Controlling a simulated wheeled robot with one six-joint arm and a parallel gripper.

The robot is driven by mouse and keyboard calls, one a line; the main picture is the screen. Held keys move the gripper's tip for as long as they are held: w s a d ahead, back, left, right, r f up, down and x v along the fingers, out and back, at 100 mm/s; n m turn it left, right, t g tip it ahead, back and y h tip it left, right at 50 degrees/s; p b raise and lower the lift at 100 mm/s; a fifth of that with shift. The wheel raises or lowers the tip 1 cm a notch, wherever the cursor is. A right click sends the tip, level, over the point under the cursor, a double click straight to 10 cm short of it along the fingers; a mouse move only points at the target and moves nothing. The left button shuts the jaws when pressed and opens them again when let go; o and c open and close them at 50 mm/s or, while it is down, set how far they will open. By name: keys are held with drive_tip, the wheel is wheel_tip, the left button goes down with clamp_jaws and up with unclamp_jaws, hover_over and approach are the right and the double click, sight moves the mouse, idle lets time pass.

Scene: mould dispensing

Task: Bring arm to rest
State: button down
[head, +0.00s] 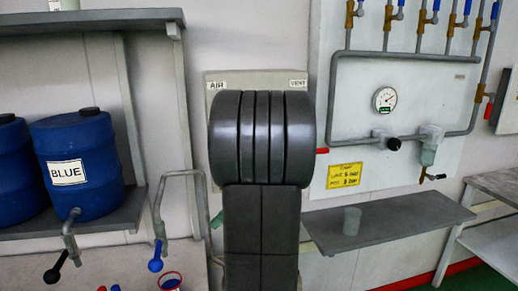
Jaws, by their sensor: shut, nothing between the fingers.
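My own arm fills the middle of the head view as a dark grey upright link topped by a thick ribbed cylinder. My gripper does not show in this view. The arm hides part of the wall panel and whatever lies behind it.
Blue barrels stand on a shelf (112,222) at left, one labelled BLUE (88,140), with taps below. A wall panel marked AIR and VENT (262,80) is behind my arm. A grey shelf (410,222) at right holds a translucent cup (352,221). Pipes and a gauge (385,99) are above.

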drive_tip(key=shift+w+d+f+m+h, duration=0.1)
drive_tip(key=shift+d+f+m+h, duration=0.2)
drive_tip(key=shift+f, duration=0.25)
drive_tip(key=shift+w+d+f+m+h, duration=0.1)
drive_tip(key=shift+d+f+m+h, duration=0.1)
drive_tip(key=shift+d+f+m, duration=0.25)
drive_tip(key=shift+s+a+f, duration=0.1)
drive_tip(key=shift+a+f, duration=0.05)
